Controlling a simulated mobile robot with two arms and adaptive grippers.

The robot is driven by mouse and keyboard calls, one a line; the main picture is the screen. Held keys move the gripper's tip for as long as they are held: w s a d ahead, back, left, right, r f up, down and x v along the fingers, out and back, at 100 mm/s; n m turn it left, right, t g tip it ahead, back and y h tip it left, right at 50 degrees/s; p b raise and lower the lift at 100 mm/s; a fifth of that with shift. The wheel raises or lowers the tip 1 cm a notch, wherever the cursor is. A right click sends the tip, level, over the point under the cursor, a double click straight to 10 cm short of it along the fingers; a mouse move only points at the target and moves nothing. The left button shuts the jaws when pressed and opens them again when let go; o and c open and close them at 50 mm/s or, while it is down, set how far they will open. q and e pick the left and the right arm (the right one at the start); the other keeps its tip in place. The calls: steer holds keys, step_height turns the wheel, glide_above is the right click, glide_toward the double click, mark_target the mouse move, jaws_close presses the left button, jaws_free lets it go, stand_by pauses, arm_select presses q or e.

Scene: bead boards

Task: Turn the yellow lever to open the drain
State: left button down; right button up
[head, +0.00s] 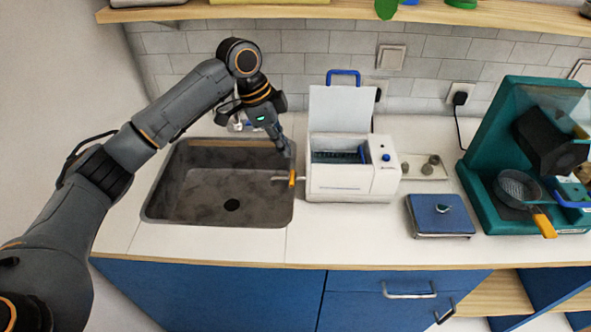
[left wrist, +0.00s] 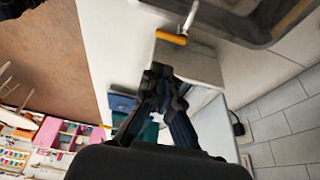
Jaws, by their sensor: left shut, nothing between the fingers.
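The yellow lever (head: 292,178) sits on a small metal tap at the lower left side of the white box (head: 338,187), by the sink's right edge. In the head view it points roughly toward the front of the counter. In the left wrist view the lever (left wrist: 171,38) lies just beyond my fingertips, with the metal spout beside it. My left gripper (head: 287,151) is shut and empty, pointing down above and slightly behind the lever. It appears apart from the lever. The gripper (left wrist: 160,72) also shows in the wrist view. My right gripper is not in view.
The dark sink (head: 215,212) with a round drain hole lies left of the box. The box's lid stands raised. A blue scale (head: 438,215) and a green machine (head: 490,200) stand to the right. A wooden shelf (head: 330,10) runs above.

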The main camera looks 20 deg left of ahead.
mark_target(292, 178)
arm_select(q)
steer(key=shift+p+x, duration=1.05)
steer(key=shift+x, duration=3.9)
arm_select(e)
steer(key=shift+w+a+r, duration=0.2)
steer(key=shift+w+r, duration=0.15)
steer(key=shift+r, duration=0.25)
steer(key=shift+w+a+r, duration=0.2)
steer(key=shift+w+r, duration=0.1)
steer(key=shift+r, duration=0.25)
arm_select(q)
steer(key=shift+a, duration=0.1)
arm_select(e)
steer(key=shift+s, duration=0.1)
